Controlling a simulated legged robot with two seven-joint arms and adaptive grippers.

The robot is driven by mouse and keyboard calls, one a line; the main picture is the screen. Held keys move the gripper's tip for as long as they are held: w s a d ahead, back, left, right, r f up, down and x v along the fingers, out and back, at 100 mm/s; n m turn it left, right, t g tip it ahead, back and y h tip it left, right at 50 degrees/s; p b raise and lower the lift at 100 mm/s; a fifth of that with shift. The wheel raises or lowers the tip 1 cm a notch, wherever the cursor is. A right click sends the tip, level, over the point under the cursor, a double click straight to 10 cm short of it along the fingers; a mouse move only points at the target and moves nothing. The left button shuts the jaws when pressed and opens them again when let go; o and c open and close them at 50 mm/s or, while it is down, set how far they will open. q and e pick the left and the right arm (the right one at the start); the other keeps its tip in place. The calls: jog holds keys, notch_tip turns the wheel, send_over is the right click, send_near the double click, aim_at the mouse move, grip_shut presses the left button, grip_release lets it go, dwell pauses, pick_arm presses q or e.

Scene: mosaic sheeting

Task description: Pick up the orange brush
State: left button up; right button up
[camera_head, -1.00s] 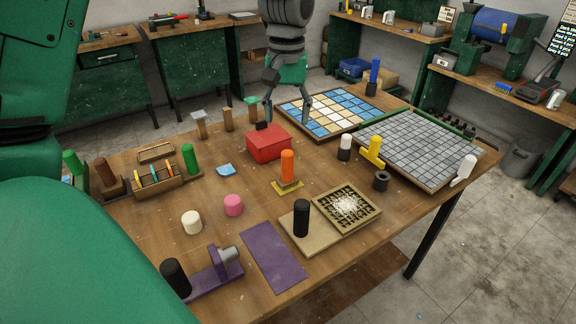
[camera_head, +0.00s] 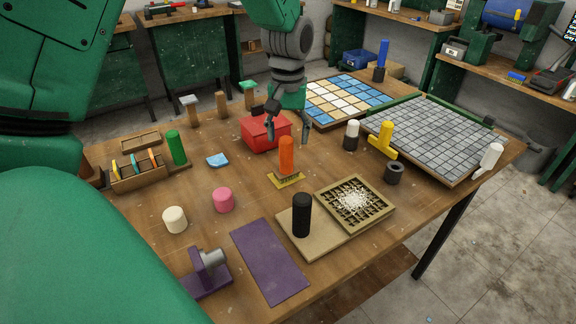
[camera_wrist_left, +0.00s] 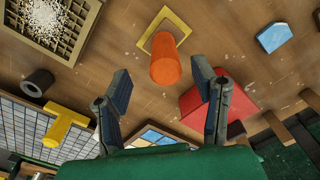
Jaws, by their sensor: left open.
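The orange brush (camera_head: 287,155) stands upright on the wooden table, its orange handle up and its base within a yellow frame (camera_head: 288,181). In the left wrist view the orange handle (camera_wrist_left: 165,62) points toward the camera, ahead of the fingers and between their lines. My left gripper (camera_head: 288,138) is open and empty, above and just behind the brush, near the red box (camera_head: 260,133). Its two spread fingers (camera_wrist_left: 162,88) also show in the left wrist view, with no contact on the brush. My right gripper is not in view.
A black-handled tool (camera_head: 301,214) on a board and a grid tray (camera_head: 378,210) with white grains stand in front. A yellow tool (camera_head: 386,140) and black ring (camera_head: 394,172) are to the right. A blue piece (camera_head: 217,160) and pink cylinder (camera_head: 223,199) lie left.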

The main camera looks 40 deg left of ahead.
aim_at(286, 156)
pick_arm(q)
jog(key=f, duration=0.4)
jog(key=a+f, duration=0.1)
jog(key=f, duration=0.1)
jog(key=shift+f, duration=0.1)
jog(key=shift+w+d+f, duration=0.1)
jog(key=shift+w+f, duration=0.05)
jog(key=shift+f, duration=0.25)
jog(key=shift+d+r, duration=0.1)
grip_shut()
